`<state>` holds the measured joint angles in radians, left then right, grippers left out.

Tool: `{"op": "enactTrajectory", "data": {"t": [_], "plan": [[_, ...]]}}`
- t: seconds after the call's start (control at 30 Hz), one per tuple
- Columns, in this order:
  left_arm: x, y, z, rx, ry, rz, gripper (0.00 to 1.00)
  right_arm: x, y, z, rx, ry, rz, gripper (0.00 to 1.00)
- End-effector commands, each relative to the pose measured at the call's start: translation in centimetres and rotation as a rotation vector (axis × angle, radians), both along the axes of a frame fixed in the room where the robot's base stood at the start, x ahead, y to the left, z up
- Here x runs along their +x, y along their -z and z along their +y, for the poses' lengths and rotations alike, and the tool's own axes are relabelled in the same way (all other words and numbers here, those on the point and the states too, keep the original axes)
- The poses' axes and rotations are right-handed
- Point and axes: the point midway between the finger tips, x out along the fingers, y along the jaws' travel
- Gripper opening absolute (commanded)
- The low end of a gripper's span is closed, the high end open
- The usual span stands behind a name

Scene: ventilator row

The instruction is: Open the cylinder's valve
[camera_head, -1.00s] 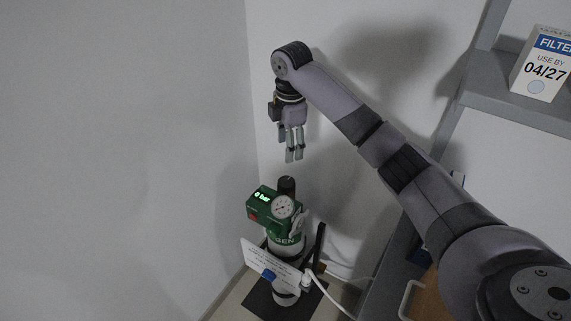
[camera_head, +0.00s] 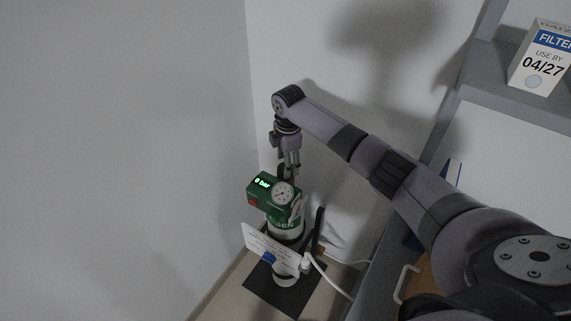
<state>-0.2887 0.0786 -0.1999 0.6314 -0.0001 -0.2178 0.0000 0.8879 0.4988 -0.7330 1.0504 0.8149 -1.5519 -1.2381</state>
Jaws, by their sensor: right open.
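The gas cylinder (camera_head: 286,231) stands upright in the corner, white below with a green top. Its green valve head (camera_head: 260,204) carries a lit display reading "0 bar" and a round dial gauge (camera_head: 283,193). A dark knob (camera_head: 282,172) on top is partly hidden by my right gripper. My right gripper (camera_head: 290,169) points down over the top of the cylinder, its open fingers at the knob. I cannot tell whether they touch it. My left gripper is not in view.
A white card (camera_head: 268,247) hangs in front of the cylinder. A white hose (camera_head: 330,278) runs from its right side. A grey shelf (camera_head: 510,84) with a filter box (camera_head: 541,60) stands at the right. The left wall is bare and close.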

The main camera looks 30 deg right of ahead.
Motion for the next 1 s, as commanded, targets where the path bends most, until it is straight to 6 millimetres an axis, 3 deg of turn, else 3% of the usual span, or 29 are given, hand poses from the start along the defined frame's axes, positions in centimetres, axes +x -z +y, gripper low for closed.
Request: {"op": "enactTrajectory", "data": {"t": [0.2, 0.53, 1.0], "plan": [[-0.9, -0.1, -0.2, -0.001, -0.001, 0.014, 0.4, 0.2, 2.2, 0.0, 0.001, 0.0, 0.001, 0.54], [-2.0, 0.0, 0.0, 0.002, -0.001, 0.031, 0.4, 0.2, 2.5, 0.0, 0.0, 0.0, 0.0, 0.54], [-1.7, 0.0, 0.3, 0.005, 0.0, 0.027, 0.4, 0.2, 2.4, 0.0, 0.001, 0.0, 0.0, 0.22]]}}
